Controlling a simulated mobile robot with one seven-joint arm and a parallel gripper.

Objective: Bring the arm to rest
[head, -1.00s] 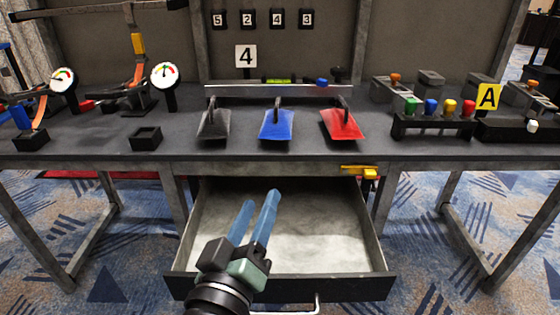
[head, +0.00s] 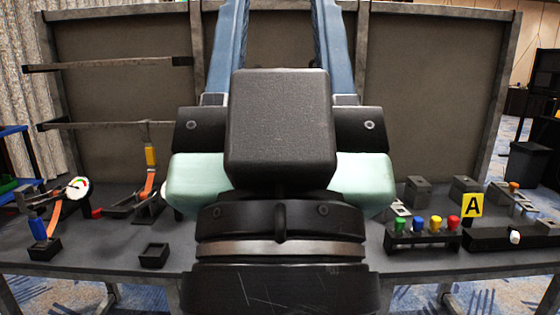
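My gripper (head: 281,30) fills the middle of the head view, very close to the camera and pointing up. Its two blue fingers stand apart with a gap between them, and I see nothing held in the part that shows. The fingertips run out of the top edge. The gripper body hides the middle of the bench and much of the centre back panel.
The grey bench (head: 110,262) spans the view behind my gripper. A gauge (head: 77,189) and an empty black box (head: 154,255) stand left.

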